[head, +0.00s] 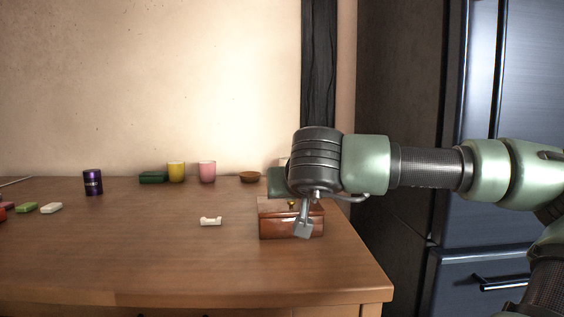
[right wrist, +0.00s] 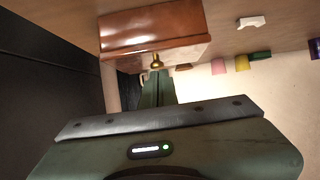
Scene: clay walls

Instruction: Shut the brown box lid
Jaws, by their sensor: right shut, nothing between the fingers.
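The brown box (head: 268,226) stands near the right end of the table, partly covered by my right gripper. Its lid (head: 272,205) lies about level across the top, with a small gold knob (head: 291,204). I cannot tell whether any gap is left under it. In the right wrist view, the box (right wrist: 150,30) appears upside down, with the knob (right wrist: 156,61) near the picture's middle. My right gripper (head: 302,230) is shut and empty, pointing down in front of the box; contact is unclear. My left gripper is out of view.
A white holder (head: 211,221) lies left of the box. A brown bowl (head: 250,177), pink cup (head: 207,172), yellow cup (head: 177,172) and dark green block (head: 153,177) line the back. A purple can (head: 92,182) stands left. The table front (head: 190,270) is clear.

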